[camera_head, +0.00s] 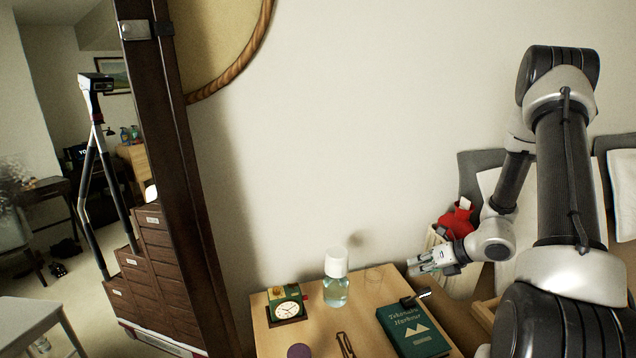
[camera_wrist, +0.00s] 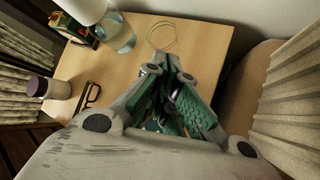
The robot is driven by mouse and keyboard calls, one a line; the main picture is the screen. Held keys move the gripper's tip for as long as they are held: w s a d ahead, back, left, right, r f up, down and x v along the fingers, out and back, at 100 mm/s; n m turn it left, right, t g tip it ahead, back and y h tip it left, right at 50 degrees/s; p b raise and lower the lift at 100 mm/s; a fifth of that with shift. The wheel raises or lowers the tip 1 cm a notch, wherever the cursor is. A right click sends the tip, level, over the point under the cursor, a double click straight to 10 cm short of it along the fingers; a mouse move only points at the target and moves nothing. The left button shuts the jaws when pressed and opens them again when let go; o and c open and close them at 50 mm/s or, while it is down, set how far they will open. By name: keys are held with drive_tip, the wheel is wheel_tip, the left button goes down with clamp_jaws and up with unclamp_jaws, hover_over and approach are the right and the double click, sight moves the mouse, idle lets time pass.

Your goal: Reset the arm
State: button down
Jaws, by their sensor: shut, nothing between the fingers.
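My arm reaches in from the right side of the head view. My gripper (camera_head: 428,264) is shut and empty, above the right edge of a small wooden table (camera_head: 376,281). In the wrist view my gripper (camera_wrist: 166,72) points down over the table (camera_wrist: 189,28). A green book (camera_head: 411,331) lies on the table's right part in the head view. In the wrist view the gripper hides most of it.
A clear bottle with a white cap (camera_head: 336,279), a clock (camera_head: 287,306) and a purple-lidded jar (camera_head: 299,351) stand on the table. Eyeglasses (camera_head: 345,345) lie there too. A red object (camera_head: 456,220) sits behind my gripper. A dark wooden post (camera_head: 180,150) stands at left.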

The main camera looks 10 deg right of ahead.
drive_tip(key=s+a+r+n+g, duration=0.1)
drive_tip(key=s+a+r+n, duration=0.1)
drive_tip(key=s+r+n, duration=0.35)
drive_tip(key=s+a+r+n+g, duration=0.1)
drive_tip(key=s+a+r+n, duration=0.1)
drive_tip(key=r+n, duration=0.65)
drive_tip(key=s+a+r+n+g, duration=0.1)
drive_tip(key=s+a+r+n, duration=0.15)
drive_tip(key=r+n, duration=0.45)
drive_tip(key=s+d+r+n+h, duration=0.3)
drive_tip(key=s+r+n, duration=0.3)
drive_tip(key=s+r, duration=0.1)
drive_tip(key=s+d+r+n+t+h, duration=0.1)
drive_tip(key=s+d+r+n+h, duration=0.3)
drive_tip(key=s+r+n, duration=0.3)
drive_tip(key=shift+s+r, duration=0.55)
drive_tip(key=shift+s, duration=0.05)
